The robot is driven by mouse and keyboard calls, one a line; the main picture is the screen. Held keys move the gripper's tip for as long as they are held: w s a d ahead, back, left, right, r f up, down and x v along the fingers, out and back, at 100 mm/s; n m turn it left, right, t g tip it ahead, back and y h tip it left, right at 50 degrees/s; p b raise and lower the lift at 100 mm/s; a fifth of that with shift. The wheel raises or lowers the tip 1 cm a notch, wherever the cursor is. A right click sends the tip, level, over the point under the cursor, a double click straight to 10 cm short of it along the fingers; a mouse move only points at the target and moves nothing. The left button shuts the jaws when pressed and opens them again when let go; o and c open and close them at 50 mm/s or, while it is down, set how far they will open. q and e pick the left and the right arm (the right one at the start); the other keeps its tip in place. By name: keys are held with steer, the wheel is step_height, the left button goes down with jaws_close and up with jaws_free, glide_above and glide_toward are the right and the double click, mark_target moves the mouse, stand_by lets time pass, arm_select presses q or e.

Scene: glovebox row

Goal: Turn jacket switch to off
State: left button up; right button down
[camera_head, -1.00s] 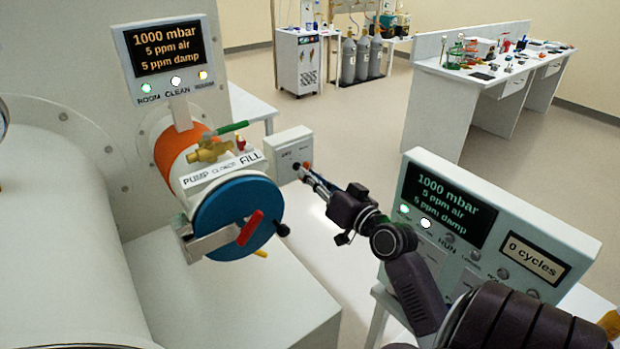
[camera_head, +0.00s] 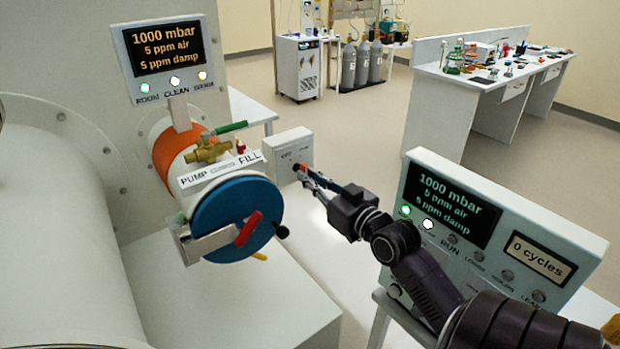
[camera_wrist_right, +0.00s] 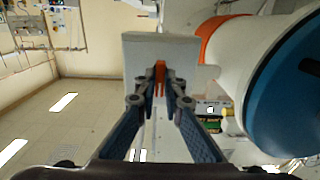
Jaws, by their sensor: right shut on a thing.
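A small white switch box (camera_head: 292,145) stands behind the blue round door, at the middle of the head view. It also shows ahead in the right wrist view (camera_wrist_right: 160,48). Its small lettering is too blurred to read. An orange-red switch knob (camera_wrist_right: 160,70) sticks out of its face. My right gripper (camera_head: 303,172) reaches it from the right and is shut on the knob; its two fingertips sit on either side of it in the wrist view (camera_wrist_right: 160,84). The fingers partly hide the knob in the head view. My left gripper is not in view.
The antechamber's blue door (camera_head: 235,218) with a red handle (camera_head: 249,229) is close left of the gripper. A PUMP/FILL valve (camera_head: 208,150) sits above it. A control panel (camera_head: 500,225) stands right of my arm. Gas cylinders (camera_head: 361,62) and a bench (camera_head: 435,75) are farther back.

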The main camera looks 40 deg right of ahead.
steer(key=c, duration=2)
jaws_free()
steer(key=shift+c, duration=0.2)
steer(key=shift+s, duration=0.1)
steer(key=s+a, duration=0.1)
steer(key=s, duration=1)
steer(key=shift+s+a, duration=0.15)
steer(key=shift+s, duration=0.25)
